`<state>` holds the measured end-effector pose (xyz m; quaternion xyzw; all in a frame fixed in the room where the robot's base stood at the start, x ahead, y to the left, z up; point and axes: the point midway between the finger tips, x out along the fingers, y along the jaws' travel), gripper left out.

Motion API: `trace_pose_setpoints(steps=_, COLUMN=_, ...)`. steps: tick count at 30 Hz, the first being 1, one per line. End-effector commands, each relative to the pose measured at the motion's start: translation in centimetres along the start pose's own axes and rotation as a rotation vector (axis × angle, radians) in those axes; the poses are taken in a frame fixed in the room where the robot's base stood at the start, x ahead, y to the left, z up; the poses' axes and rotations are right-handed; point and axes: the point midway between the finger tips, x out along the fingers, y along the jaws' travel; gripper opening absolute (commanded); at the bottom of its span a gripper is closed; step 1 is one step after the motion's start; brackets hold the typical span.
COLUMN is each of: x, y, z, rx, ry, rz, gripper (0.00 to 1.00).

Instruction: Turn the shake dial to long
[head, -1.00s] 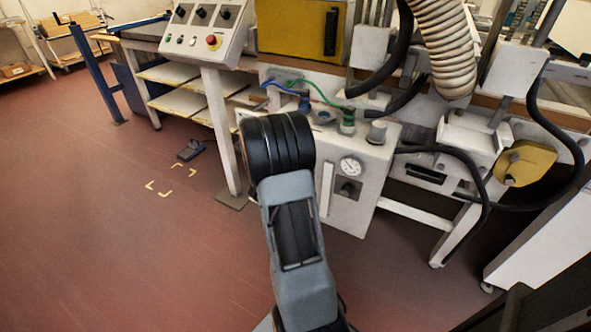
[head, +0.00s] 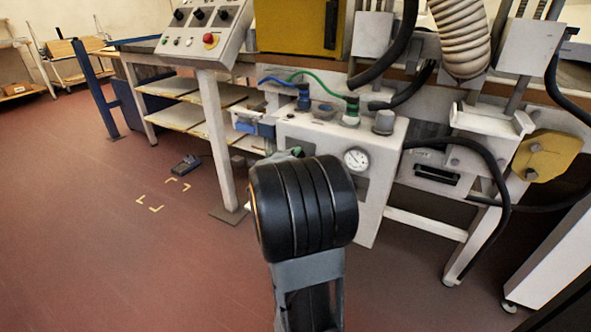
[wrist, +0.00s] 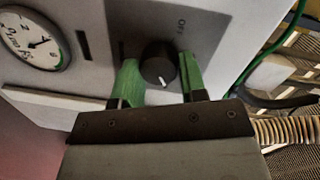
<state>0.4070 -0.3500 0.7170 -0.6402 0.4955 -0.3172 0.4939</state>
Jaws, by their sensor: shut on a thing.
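A round black dial (wrist: 157,58) sits on the grey front panel of a white box in the wrist view. A white pointer mark at its lower edge points down and slightly right in the picture. Small dark lettering, apparently "OFF", is printed on the panel up and right of it. My gripper (wrist: 159,72) is shut on the dial, one green finger at each side. Which dial is the shake dial I cannot read.
The white box (head: 385,160) has a round gauge (head: 356,159), which also shows in the wrist view (wrist: 33,38). Green and blue hoses run on its top. A sloped control panel (head: 205,30) with several knobs and a red button stands behind left. The floor at left is mostly clear.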

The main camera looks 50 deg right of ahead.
Motion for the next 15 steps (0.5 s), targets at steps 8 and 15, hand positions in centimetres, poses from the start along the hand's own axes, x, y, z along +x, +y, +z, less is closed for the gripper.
trace_pose_setpoints(steps=8, x=0.05, y=0.35, z=-0.02, rx=0.130, ry=-0.005, rz=-0.012, gripper=0.15)
trace_pose_setpoints(steps=15, x=0.04, y=0.20, z=-0.10, rx=0.178, ry=-0.007, rz=-0.015, gripper=0.15)
